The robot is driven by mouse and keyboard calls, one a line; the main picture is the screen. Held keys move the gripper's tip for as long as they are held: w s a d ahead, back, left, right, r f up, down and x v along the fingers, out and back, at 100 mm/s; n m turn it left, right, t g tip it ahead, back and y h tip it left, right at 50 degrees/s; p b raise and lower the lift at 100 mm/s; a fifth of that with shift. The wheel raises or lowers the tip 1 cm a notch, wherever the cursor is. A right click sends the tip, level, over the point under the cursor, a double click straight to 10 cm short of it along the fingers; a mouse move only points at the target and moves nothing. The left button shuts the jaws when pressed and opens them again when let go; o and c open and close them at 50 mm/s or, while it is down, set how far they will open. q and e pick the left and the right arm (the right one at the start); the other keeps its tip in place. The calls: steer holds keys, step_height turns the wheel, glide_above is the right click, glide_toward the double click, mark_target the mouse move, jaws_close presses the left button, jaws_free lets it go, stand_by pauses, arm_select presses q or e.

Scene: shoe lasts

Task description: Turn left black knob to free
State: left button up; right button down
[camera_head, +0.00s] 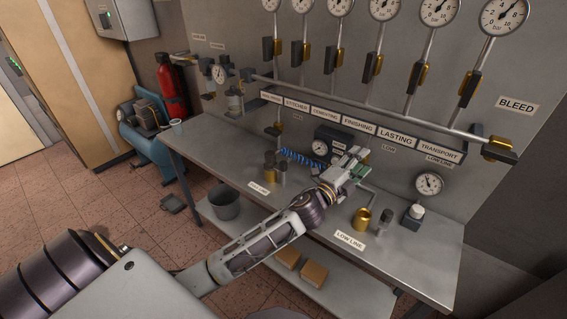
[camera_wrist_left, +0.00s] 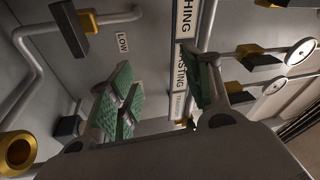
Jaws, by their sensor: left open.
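Black handles are spaced along the wall pipes; I cannot tell for sure which one is the left black knob. One black handle with a brass body (camera_head: 268,48) sits at the left of the upper row. A dark knob (camera_head: 281,174) stands beside a brass cylinder on the bench, and another dark knob (camera_head: 384,223) stands farther right. My left gripper (camera_head: 354,163) is over the bench, in front of a dark gauge box. In the left wrist view its green-padded fingers (camera_wrist_left: 161,95) are apart with nothing between them. A black handle (camera_wrist_left: 69,27) shows beyond them at upper left.
The metal workbench (camera_head: 225,165) stands against the grey wall. A blue coiled hose (camera_head: 298,157) lies left of my gripper. A brass cup (camera_head: 362,217) and a white-topped box (camera_head: 413,216) stand at right. A labelled pipe rail (camera_head: 385,118) runs above. The front-left bench top is mostly clear.

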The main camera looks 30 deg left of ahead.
arm_select(q)
steer(key=d+r+m+g+h, duration=0.5)
steer(key=d+m+g+h, duration=0.6)
steer(key=m, duration=1)
steer(key=w+a+f+m+g+y, duration=0.1)
steer(key=a+f+m+g+y, duration=0.3)
steer(key=a, duration=0.4)
steer(key=w+a+f+m+g+y, duration=0.2)
steer(key=a+f+m+y, duration=0.35)
steer(key=a, duration=0.25)
steer(key=s+a+r+g+y, duration=0.1)
steer(key=a+r+y, duration=0.2)
steer(key=a, duration=0.8)
steer(key=s+a+r+g+y, duration=0.1)
steer(key=a+r+y, duration=0.2)
steer(key=a, duration=0.8)
steer(key=shift+r+m+y, duration=0.15)
steer(key=shift+m+y, duration=0.2)
steer(key=shift+y, duration=0.2)
arm_select(e)
steer(key=shift+d+r, duration=0.1)
steer(key=shift+d, duration=0.15)
arm_select(q)
steer(key=shift+f, duration=0.2)
arm_select(e)
steer(key=shift+a, duration=0.25)
